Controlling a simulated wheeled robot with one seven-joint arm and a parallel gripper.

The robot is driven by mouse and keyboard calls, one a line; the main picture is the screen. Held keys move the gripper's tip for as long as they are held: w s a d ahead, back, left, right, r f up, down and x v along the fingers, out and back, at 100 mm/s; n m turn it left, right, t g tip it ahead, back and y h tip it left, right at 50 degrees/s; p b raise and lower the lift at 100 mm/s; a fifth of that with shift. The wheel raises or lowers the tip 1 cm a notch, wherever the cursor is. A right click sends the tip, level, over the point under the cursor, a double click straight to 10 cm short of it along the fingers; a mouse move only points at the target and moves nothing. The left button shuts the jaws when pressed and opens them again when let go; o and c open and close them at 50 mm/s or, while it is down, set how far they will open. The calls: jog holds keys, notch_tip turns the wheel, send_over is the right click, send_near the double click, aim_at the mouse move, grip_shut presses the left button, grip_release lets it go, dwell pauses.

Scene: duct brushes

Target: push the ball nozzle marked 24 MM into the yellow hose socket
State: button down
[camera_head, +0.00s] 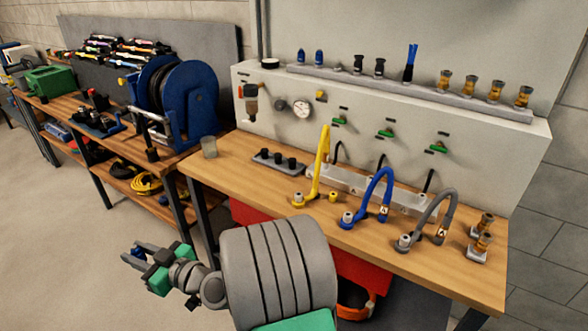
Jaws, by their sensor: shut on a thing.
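The yellow hose (323,160) rises from the wooden bench, with a pale socket (298,198) in a yellow base at its lower left and a small yellow piece on its right. My gripper (136,252) is at the lower left, out in front of the bench and well away from the yellow hose. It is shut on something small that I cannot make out. Two brass-coloured nozzles (484,241) stand on holders at the bench's right end, and several more brass fittings (470,84) stand on the upper rail. Any 24 MM marking is too small to read.
A blue hose (380,187) and a grey hose (432,210) stand right of the yellow one. A dark tray with black plugs (274,160) and a grey cup (209,147) sit left of it. A blue reel (190,105) stands further left. Floor around my gripper is clear.

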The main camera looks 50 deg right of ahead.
jog(key=w+d+m+h, duration=0.1)
jog(key=d+m+h, duration=0.25)
jog(key=d, duration=0.85)
notch_tip(320, 180, up, 4)
jog(key=m+g+h+b, duration=0.25)
jog(key=m+h, duration=0.55)
jog(key=h, duration=0.4)
send_over(299, 194)
jog(key=shift+d+f+n+g, duration=0.1)
jog(key=shift+n+g, duration=0.15)
jog(key=shift+g, duration=0.2)
jog(key=shift+w, duration=0.1)
jog(key=shift+f+b, duration=1.5)
jog(key=shift+f, duration=1.4)
jog(key=shift+b, duration=1.15)
jog(key=shift+f+b, duration=0.5)
jog(key=shift+b, duration=0.1)
